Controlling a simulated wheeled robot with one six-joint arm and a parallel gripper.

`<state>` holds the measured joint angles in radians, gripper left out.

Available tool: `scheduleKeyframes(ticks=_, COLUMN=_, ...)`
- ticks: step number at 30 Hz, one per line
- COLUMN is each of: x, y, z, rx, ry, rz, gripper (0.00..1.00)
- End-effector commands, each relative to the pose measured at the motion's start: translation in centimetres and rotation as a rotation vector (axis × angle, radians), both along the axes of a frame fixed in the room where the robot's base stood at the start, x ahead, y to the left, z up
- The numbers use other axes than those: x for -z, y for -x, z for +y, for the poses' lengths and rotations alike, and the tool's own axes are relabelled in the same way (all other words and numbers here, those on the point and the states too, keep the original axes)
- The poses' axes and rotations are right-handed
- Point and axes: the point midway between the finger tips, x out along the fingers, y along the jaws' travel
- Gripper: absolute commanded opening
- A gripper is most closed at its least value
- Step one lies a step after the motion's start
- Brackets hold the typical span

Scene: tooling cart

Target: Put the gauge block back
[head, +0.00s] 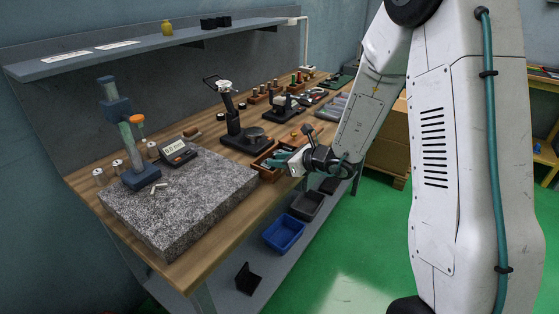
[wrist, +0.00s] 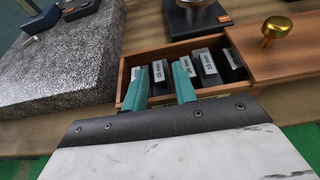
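An open wooden box (wrist: 128,62) holds several dark gauge blocks with pale labels, standing in a row; one labelled block (wrist: 207,66) is to the right of my fingers. My gripper (wrist: 161,78) has two teal fingers set apart over the box's near side. Another labelled block (wrist: 159,72) shows in the gap between them; I cannot tell whether it is touched. In the head view my gripper (head: 283,157) is at the box by the bench's front edge. Small pale metal pieces (head: 155,188) lie on the granite plate (head: 190,205) below the blue stand (head: 130,150).
The box's lid (wrist: 275,55) with a brass knob (wrist: 276,28) is at the right. A dial stand (head: 240,125) stands behind the box. Blue bin (head: 283,233) sits on the lower shelf.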

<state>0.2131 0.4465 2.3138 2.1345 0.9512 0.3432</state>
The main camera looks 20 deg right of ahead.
Motion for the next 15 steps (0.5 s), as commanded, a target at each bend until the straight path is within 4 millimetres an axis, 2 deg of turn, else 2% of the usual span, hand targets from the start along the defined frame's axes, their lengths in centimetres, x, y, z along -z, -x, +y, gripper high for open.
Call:
scheduleKeyframes(ticks=1, x=0.5, y=0.4, z=0.1, rx=-0.004, ry=0.002, rz=0.013, gripper=0.34)
scheduleKeyframes(ticks=7, x=0.5, y=0.5, z=0.2, rx=-0.005, ry=0.003, rz=0.016, gripper=0.34)
scheduleKeyframes(ticks=11, x=-0.7, y=0.5, z=0.1, rx=-0.004, ry=0.005, rz=0.013, gripper=0.34)
scheduleKeyframes(ticks=15, x=-1.8, y=2.4, z=-1.5, rx=0.001, ry=0.002, rz=0.012, gripper=0.34)
